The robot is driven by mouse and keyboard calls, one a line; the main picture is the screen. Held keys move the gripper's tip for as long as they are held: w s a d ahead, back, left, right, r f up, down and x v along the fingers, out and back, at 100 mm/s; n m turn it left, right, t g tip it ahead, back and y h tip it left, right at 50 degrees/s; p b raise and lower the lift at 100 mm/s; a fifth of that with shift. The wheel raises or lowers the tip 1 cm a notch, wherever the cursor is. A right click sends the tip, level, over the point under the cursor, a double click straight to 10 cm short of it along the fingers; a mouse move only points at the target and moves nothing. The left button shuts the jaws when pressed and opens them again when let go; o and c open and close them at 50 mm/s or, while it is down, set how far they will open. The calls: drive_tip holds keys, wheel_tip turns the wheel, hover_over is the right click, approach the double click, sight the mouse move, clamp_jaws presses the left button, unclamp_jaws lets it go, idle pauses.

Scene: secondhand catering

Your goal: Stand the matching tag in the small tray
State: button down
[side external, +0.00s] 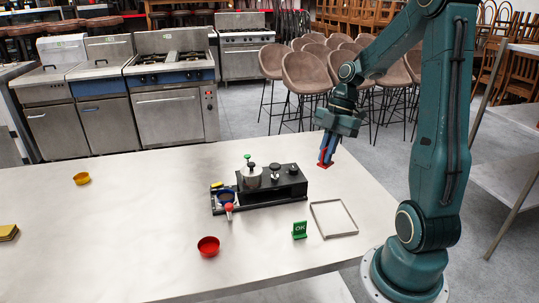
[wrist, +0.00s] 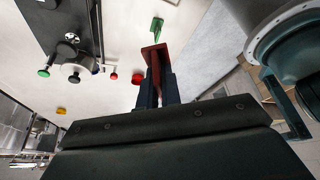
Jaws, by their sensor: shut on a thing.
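My gripper (side external: 327,150) is shut on a red tag (side external: 324,164) and holds it above the table's right part, behind the small tray. In the wrist view the red tag (wrist: 155,62) sits between the fingers (wrist: 158,82); its face cannot be read. The small tray (side external: 316,220) is a thin-rimmed, shallow rectangle lying on the table, empty. A green tag (side external: 299,230) marked OK stands upright on the table just left of the tray, outside it. The green tag also shows in the wrist view (wrist: 156,27), beyond the red one.
A black device (side external: 285,187) with a metal pot, knobs and a red-ended lever stands left of my gripper. The table (side external: 140,235) is otherwise largely clear.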

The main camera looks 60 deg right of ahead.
drive_tip(key=shift+n+g, duration=0.4)
drive_tip(key=shift+n, duration=0.5)
drive_tip(key=shift+s+d+r, duration=0.15)
drive_tip(key=shift+s+d, duration=1.55)
drive_tip(key=shift+s, duration=0.05)
hover_over(331, 221)
drive_tip(key=d, duration=0.2)
wheel_tip(331, 221, down, 16)
drive_tip(key=shift+a+f, duration=0.1)
drive_tip(key=shift+a, duration=0.05)
drive_tip(key=shift+f, duration=1.9)
drive_tip(key=shift+f, duration=0.1)
drive_tip(key=c, duration=1.6)
unclamp_jaws()
